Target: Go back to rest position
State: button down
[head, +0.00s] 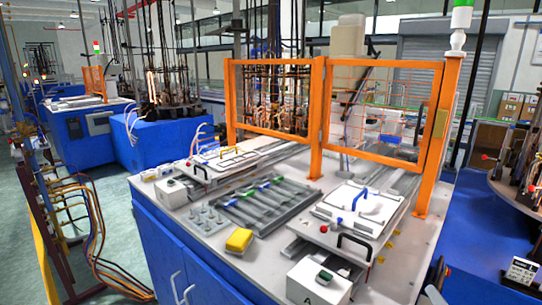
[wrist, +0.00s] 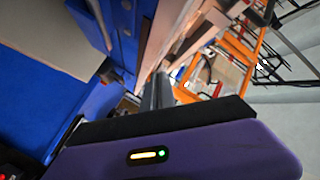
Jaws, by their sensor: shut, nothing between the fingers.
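My gripper (wrist: 157,90) shows in the wrist view beyond a black bar and a purple housing with a small lit indicator. Its grey fingers look shut, with nothing seen between them. The wrist view is tilted, with blue panels to its left and orange frame parts to its upper right. In the head view, small dark parts show at the bottom edge right of the workbench; I cannot tell whether they belong to my arm. No gripper shows clearly over the bench there.
The white-topped blue workbench (head: 200,222) carries a grey rack (head: 265,205), a yellow block (head: 239,240), a white box marked A (head: 312,284) and fixtures with handles. An orange guard frame (head: 316,120) stands behind. A round machine table is at right; green floor is open at left.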

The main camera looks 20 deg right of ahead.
jog(key=s+a+n+y, duration=0.2)
jog(key=s+a+n, duration=0.3)
jog(key=a, duration=0.7)
jog(key=s+a+n+y, duration=0.3)
jog(key=s+a+n, duration=0.2)
jog(key=s+a, duration=0.5)
jog(key=s+a+n+y, duration=0.3)
jog(key=s+a+n, duration=0.2)
jog(key=a, duration=0.8)
jog(key=s, duration=0.3)
jog(key=shift+a+r, duration=0.15)
jog(key=shift+a, duration=0.2)
